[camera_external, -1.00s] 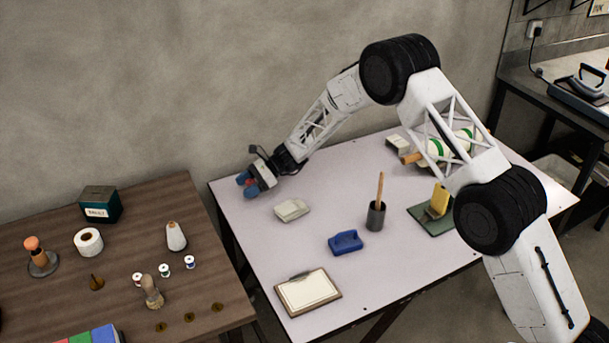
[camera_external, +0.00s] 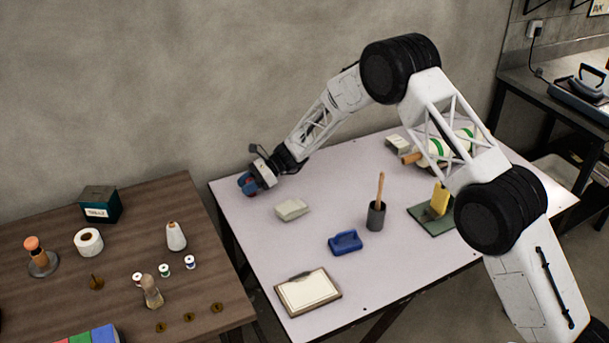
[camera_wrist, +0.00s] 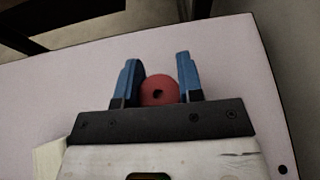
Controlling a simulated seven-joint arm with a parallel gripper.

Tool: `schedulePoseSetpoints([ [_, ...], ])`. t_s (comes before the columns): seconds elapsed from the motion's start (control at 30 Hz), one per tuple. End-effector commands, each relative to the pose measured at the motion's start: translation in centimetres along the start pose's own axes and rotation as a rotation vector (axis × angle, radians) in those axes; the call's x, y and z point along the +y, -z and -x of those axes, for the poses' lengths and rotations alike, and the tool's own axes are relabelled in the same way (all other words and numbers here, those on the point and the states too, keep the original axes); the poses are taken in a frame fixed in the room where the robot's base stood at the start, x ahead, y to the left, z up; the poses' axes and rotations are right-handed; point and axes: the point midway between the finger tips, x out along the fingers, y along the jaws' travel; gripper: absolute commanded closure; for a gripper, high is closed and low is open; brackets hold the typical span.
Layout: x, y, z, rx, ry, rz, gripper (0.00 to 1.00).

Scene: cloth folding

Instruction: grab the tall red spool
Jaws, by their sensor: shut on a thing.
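The red spool (camera_wrist: 160,90) stands between my gripper's two blue fingers in the wrist view, with its round top and dark centre hole facing the camera. My gripper (camera_wrist: 158,75) is shut on it, near the table's far left corner. In the external view my gripper (camera_external: 249,184) is low at that corner, and only a little red shows between the blue fingers. The spool's lower part is hidden, so I cannot tell its height or whether it touches the table.
The light table (camera_external: 235,215) also bears a pale block (camera_external: 292,209), a blue object (camera_external: 345,243), a dark cup with a stick (camera_external: 376,215) and a clipboard (camera_external: 308,292). A wooden table (camera_external: 60,290) with several small spools stands at left, across a gap.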

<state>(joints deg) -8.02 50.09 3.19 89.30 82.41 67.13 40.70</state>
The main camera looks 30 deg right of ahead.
Motion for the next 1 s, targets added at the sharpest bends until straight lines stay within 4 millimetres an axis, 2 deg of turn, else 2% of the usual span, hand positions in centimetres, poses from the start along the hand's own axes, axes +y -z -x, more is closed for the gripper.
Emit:
schedulePoseSetpoints([
  [0.27, -0.1, -1.8, 0.7, -0.001, 0.001, 0.001, 0.88],
  [0.4, -0.1, -3.4, 1.4, -0.001, 0.001, 0.003, 0.88],
  [1.0, 8.9, -2.8, 4.3, 0.000, 0.001, -0.001, 0.88],
])
